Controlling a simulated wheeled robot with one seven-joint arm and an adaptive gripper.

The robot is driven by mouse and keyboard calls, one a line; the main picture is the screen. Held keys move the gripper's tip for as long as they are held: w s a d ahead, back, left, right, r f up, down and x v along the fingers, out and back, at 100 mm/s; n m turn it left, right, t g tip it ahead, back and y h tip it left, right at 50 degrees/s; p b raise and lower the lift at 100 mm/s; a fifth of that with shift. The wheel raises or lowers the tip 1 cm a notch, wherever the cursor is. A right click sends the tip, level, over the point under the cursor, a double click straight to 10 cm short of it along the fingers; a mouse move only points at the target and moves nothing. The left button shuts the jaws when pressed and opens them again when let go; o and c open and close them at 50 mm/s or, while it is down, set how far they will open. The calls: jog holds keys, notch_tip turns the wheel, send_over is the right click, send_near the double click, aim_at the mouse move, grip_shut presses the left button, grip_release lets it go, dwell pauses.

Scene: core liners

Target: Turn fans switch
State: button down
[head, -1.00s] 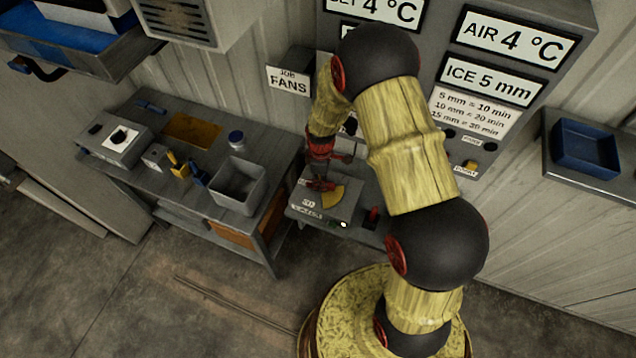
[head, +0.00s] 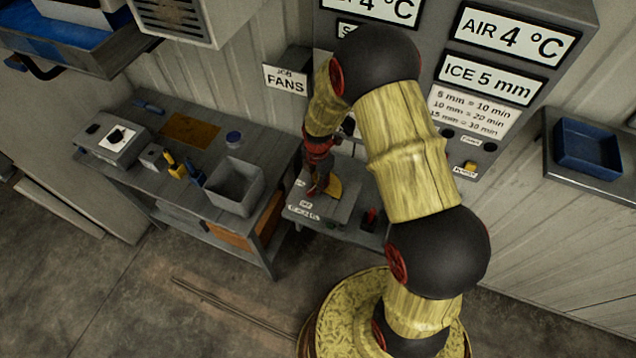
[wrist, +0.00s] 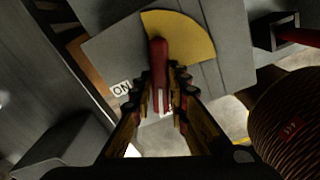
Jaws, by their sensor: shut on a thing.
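The switch is a grey box (head: 345,200) with a yellow sector plate and a red lever, on a low grey bench below the wall cabinet. In the wrist view the red lever (wrist: 158,55) lies over the left part of the yellow sector (wrist: 190,38), and an ON label (wrist: 121,89) is to the left of the lever. My gripper (wrist: 160,92) is shut on the red lever near its lower end. In the head view my gripper (head: 317,183) is over the left side of the box and partly hides the lever. A FANS sign (head: 285,79) hangs on the wall behind.
A second red lever (head: 370,217) stands just right of the box. A workbench (head: 185,205) with an open grey bin (head: 235,187) and small tools is on the left. The grey cabinet (head: 440,50) rises close behind my arm. A blue tray (head: 587,150) is at right.

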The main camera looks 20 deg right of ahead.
jog(key=shift+n, duration=2.2)
jog(key=shift+w, duration=0.1)
jog(key=c, duration=1.7)
grip_release()
notch_tip(320, 180, up, 12)
